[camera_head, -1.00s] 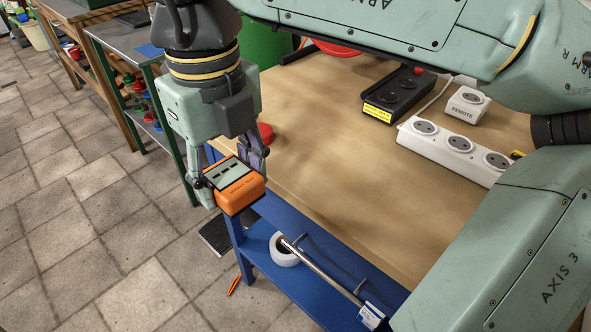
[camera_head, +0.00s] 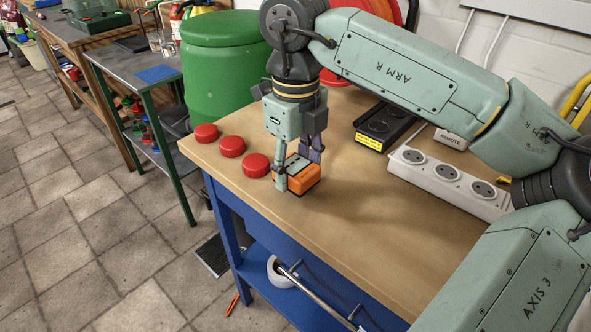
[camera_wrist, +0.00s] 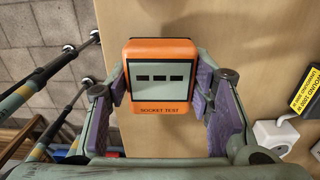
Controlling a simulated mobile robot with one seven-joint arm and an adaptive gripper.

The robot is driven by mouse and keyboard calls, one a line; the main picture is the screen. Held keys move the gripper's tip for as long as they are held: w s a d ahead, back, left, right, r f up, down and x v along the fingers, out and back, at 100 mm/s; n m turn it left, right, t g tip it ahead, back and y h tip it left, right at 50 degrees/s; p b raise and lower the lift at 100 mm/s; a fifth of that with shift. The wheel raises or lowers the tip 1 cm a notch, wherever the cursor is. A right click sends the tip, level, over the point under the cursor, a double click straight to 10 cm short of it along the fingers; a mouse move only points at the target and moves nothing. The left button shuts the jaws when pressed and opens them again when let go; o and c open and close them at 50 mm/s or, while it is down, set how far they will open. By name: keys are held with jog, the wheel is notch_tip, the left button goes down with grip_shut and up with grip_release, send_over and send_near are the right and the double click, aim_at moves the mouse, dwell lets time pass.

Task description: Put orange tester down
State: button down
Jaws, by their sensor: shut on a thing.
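The orange tester (camera_head: 302,182) is a small orange box with a grey face. In the wrist view the tester (camera_wrist: 160,105) shows "SOCKET TEST" and a display with dark marks. My gripper (camera_head: 297,172) is shut on it, with a purple-padded finger on each side. The tester is over the wooden bench top (camera_head: 345,215), close to its left end, beside the red caps. It is at or very near the surface; I cannot tell whether its underside touches.
Several red round caps (camera_head: 231,146) line the bench's left edge. A black device with a yellow label (camera_head: 369,142) and a white socket strip (camera_head: 446,178) lie to the right. A green barrel (camera_head: 217,68) stands behind. The bench front is clear.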

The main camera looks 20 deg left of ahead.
aim_at(295, 166)
jog(key=shift+f, duration=1)
jog(key=shift+f, duration=0.2)
jog(key=c, duration=0.8)
grip_release()
jog(key=shift+o, duration=0.2)
jog(key=shift+r+p, duration=0.3)
jog(key=shift+r, duration=0.05)
notch_tip(295, 166, up, 12)
jog(key=shift+f+b, duration=0.15)
jog(key=shift+b, duration=0.3)
